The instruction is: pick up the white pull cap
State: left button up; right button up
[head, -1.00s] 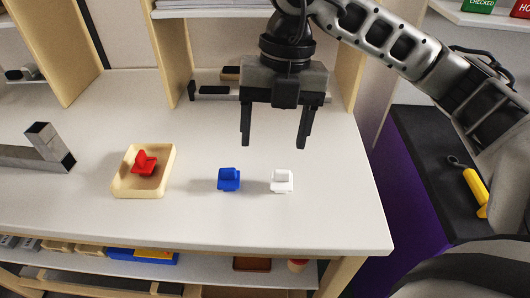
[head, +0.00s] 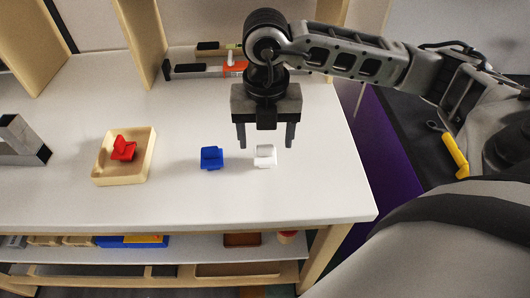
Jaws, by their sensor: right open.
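The white pull cap (head: 265,157) sits upright on the white table, near its front right part. A blue cap (head: 211,158) stands to its left, with a clear gap between them. A red cap (head: 123,148) lies in a shallow tan tray (head: 104,170) further left. My right gripper (head: 266,142) is open and empty, with its fingers pointing down. In the picture its fingertips lie just behind and to either side of the white cap; I see no contact. My left gripper is out of view.
The white table (head: 290,195) is bare in front of the caps. A grey metal angle piece (head: 20,150) lies at the left edge. Dark clamps (head: 200,68) lie at the back by a wooden upright (head: 142,40). A yellow-handled tool (head: 454,155) rests on a dark surface at right.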

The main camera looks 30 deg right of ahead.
aim_at(265, 145)
jog(key=shift+f, duration=1.75)
jog(key=shift+c, duration=0.4)
jog(key=c, duration=1)
jog(key=shift+w+r, duration=0.1)
